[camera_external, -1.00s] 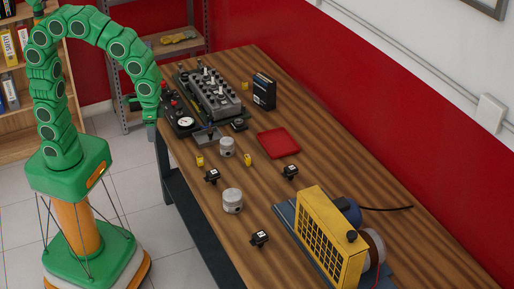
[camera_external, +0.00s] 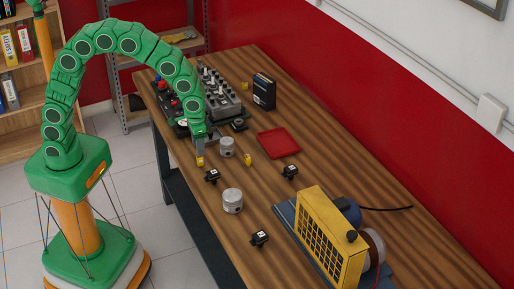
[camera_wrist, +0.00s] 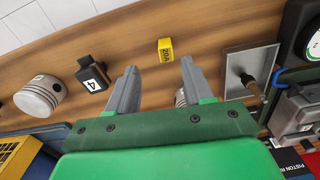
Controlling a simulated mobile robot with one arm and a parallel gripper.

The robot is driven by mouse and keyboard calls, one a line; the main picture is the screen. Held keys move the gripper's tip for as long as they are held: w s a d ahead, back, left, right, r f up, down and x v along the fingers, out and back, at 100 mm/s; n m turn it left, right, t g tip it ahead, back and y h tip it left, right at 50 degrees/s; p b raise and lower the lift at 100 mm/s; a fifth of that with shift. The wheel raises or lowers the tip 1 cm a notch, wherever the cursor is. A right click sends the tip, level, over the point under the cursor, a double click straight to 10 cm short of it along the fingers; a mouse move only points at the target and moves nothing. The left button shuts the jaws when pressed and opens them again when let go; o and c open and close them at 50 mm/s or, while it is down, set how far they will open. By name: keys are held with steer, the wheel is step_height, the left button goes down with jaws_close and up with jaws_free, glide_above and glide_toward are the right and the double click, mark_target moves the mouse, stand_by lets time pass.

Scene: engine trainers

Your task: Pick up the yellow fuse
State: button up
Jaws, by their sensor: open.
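A small yellow fuse (camera_external: 200,161) stands on the workbench near its left edge. In the wrist view the yellow fuse (camera_wrist: 165,49) shows a dark marking that looks like "20A". Nothing is between the fingers. A second yellow fuse (camera_external: 248,159) lies to the right on the bench, beside a grey piston.
A piston (camera_external: 227,146) and a black numbered part (camera_external: 212,176) are near the fuse. Another piston (camera_external: 232,201), a red tray (camera_external: 279,142) and a yellow radiator-like unit (camera_external: 328,238) stand farther off. An engine block (camera_external: 220,95) is behind my arm.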

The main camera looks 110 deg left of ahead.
steer(key=shift+s+a+f, duration=0.1)
steer(key=shift+a+f, duration=0.1)
steer(key=shift+f, duration=1.55)
steer(key=shift+s+a+f, duration=0.1)
steer(key=shift+a+f, duration=0.1)
steer(key=shift+f, duration=1.55)
jaws_close()
steer(key=shift+r, duration=0.1)
steer(key=shift+r, duration=0.25)
step_height(320, 180, up, 3)
steer(key=shift+s+r, duration=0.1)
steer(key=s+d+r, duration=0.4)
steer(key=s+r, duration=0.5)
steer(key=s, duration=0.3)
steer(key=shift+s, duration=0.3)
